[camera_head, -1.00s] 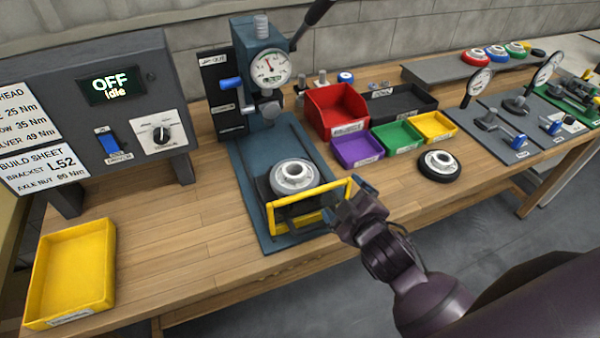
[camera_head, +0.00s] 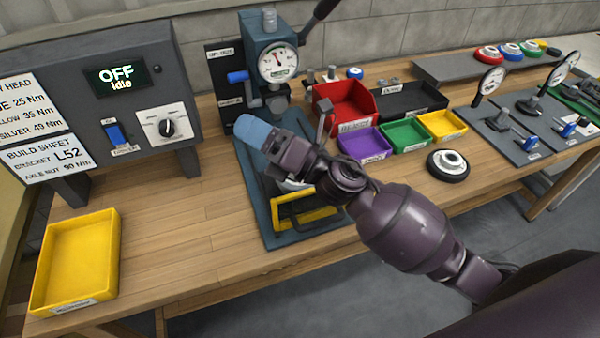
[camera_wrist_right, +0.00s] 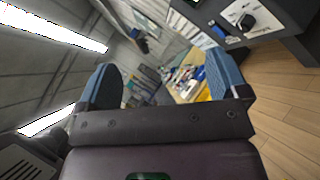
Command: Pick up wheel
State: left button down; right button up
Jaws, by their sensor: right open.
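My left gripper is not in view.
The blue press (camera_head: 268,40) with a gauge stands behind my right gripper. A yellow guard frame (camera_head: 305,218) is at its base, partly covered by my arm. Red, purple, green and yellow bins stand right of it. A yellow tray (camera_head: 75,262) is front left.

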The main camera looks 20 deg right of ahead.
jog(key=s+a+f+n+g, duration=0.1)
jog(key=a+f+n+g, duration=0.3)
jog(key=n+g, duration=0.8)
jog(key=n+g+h, duration=0.2)
jog(key=n+h, duration=1)
send_over(289, 186)
jog(key=a, duration=0.3)
notch_tip(289, 186, down, 6)
jog(key=w+d+r+n+h, duration=0.1)
jog(key=w+d+r+h, duration=0.15)
jog(key=d+h, duration=0.35)
jog(key=shift+w+d+f, duration=0.15)
jog(key=shift+w+f, duration=0.1)
jog(key=shift+f, duration=1.6)
jog(key=shift+w+d+f, duration=0.2)
jog(key=shift+w+f, duration=0.05)
jog(key=shift+f, duration=1.65)
jog(key=shift+w+d+f, duration=0.15)
jog(key=shift+w+f, duration=0.1)
jog(key=shift+f, duration=1.6)
